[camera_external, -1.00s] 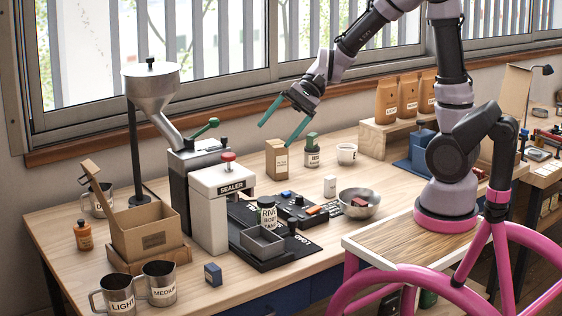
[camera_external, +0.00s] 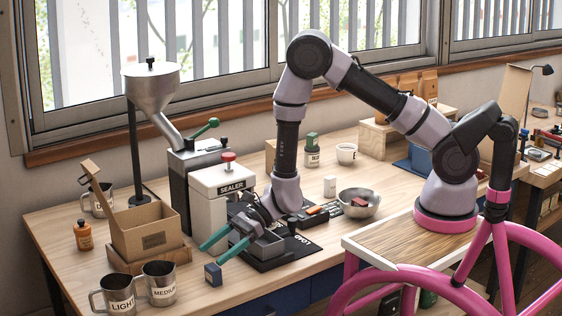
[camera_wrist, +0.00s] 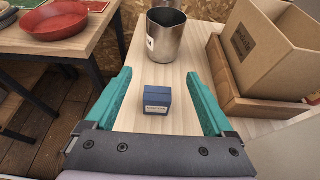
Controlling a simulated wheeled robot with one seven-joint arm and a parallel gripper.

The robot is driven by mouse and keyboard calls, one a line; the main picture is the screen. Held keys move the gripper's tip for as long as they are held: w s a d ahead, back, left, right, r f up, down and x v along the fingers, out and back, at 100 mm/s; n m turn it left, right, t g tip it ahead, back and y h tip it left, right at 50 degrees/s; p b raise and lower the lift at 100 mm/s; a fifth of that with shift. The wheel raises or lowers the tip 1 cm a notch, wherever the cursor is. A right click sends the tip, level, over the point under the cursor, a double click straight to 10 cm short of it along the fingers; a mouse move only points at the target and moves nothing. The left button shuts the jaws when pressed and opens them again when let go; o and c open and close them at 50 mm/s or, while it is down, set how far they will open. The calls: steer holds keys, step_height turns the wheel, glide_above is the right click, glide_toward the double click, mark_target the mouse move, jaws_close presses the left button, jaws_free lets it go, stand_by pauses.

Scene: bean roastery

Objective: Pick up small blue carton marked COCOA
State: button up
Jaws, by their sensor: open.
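A small blue carton (camera_external: 213,274) stands on the wooden table near its front edge, in front of the sealer. In the wrist view the blue carton (camera_wrist: 157,99) has a pale label on its near face, too small to read. My gripper (camera_external: 222,243) is open, its teal fingers reaching down and left just above and behind the carton. In the wrist view my gripper (camera_wrist: 158,92) has one finger on each side of the carton, with clear gaps on both sides and nothing held.
Metal mugs marked LIGHT (camera_external: 118,295) and MEDIUM (camera_external: 160,284) stand left of the carton. A cardboard box (camera_external: 148,240) is behind them. Bare table surrounds the carton.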

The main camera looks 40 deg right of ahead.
mark_target(216, 266)
step_height(216, 266, down, 4)
steer(key=shift+f, duration=0.1)
steer(key=x, duration=0.5)
jaws_close()
steer(key=shift+r, duration=0.3)
